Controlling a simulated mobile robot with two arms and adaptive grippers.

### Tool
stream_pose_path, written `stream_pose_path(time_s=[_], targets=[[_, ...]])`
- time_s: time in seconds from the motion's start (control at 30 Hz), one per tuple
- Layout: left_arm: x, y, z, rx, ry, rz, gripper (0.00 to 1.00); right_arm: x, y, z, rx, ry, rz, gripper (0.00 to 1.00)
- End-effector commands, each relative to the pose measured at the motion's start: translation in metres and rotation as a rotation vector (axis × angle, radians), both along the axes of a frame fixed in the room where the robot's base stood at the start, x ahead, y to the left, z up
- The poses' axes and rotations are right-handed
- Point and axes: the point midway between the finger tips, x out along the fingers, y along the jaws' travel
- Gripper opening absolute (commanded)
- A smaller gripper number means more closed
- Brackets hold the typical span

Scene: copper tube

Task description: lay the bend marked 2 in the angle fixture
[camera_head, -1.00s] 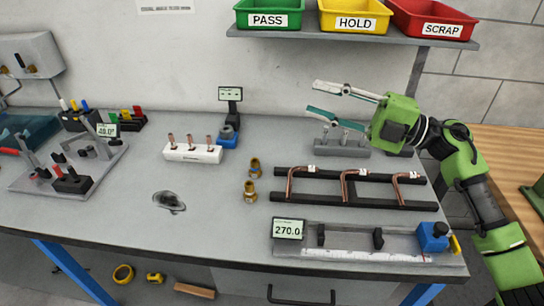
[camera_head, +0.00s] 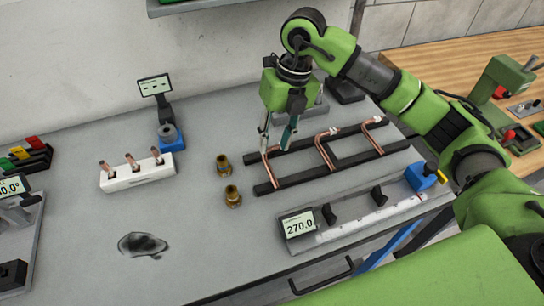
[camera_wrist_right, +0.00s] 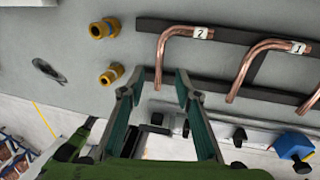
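The bend marked 2 (camera_wrist_right: 176,32) is a copper tube with a white number tag. It lies on the dark rack at the left end of the row, and in the head view (camera_head: 267,166) its upper part is partly hidden by my gripper. My right gripper (camera_head: 277,143) points down over this bend. In the right wrist view its fingers (camera_wrist_right: 160,74) are open, and the bend's lower leg shows between the fingertips; I cannot tell whether they touch. The angle fixture (camera_head: 20,240) with its degree display (camera_head: 12,187) is at the left edge, cut off. My left gripper is out of view.
The bend marked 1 (camera_wrist_right: 262,56) and a third bend (camera_head: 371,136) lie beside it. Two brass fittings (camera_head: 232,196) stand left of the rack. A white block (camera_head: 137,176) holds short copper pieces. Bench between is mostly clear.

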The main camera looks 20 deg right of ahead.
Motion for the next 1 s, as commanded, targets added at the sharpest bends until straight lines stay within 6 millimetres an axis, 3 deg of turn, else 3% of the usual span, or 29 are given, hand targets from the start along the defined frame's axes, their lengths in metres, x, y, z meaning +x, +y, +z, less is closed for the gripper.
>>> stream_pose_path(time_s=[0.27,0.53,0.83,0.87,0.97,1.0], targets=[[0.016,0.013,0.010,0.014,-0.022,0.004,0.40,-0.002,0.004,-0.021,0.001,0.004,0.001,0.30],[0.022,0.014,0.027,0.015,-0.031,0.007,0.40,-0.003,0.010,-0.059,0.002,0.004,0.001,0.30],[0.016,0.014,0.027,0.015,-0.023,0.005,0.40,-0.002,0.011,-0.067,0.002,0.000,0.001,0.30],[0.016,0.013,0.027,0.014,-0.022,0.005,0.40,-0.002,0.011,-0.067,0.002,0.000,0.001,0.28],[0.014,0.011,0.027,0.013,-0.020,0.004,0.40,-0.002,0.011,-0.067,0.002,0.000,0.001,0.02],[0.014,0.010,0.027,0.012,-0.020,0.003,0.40,-0.002,0.011,-0.067,0.002,0.000,0.001,0.00]])
